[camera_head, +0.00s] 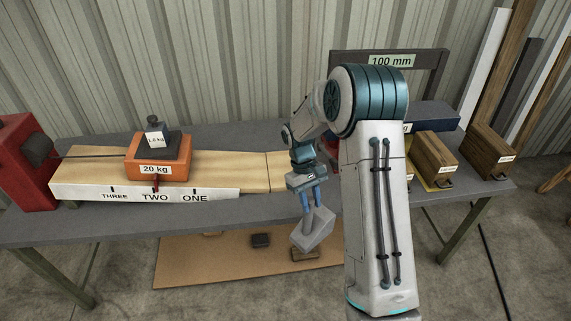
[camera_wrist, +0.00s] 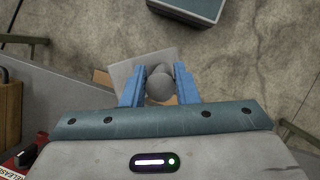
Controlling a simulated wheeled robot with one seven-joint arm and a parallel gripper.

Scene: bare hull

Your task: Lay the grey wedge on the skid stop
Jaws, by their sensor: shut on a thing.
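The grey wedge (camera_head: 316,232) is a pale grey block with a slanted face, held tilted in the air in front of the bench. In the wrist view it shows as a flat grey piece with a round knob (camera_wrist: 159,86). My gripper (camera_head: 312,205) is shut on it, with the blue fingers on either side of the knob in the wrist view (camera_wrist: 159,90). An orange 20 kg skid (camera_head: 145,169) with a 1.0 kg weight (camera_head: 155,138) on top stands on the wooden track at TWO. I cannot tell which part is the skid stop.
The wooden track (camera_head: 222,166) lies along the grey bench (camera_head: 255,210), with a red unit (camera_head: 25,160) at its left end. Wooden blocks (camera_head: 435,155) and a 100 mm frame (camera_head: 395,62) stand at the right. A brown board (camera_head: 200,262) with small blocks lies on the floor below.

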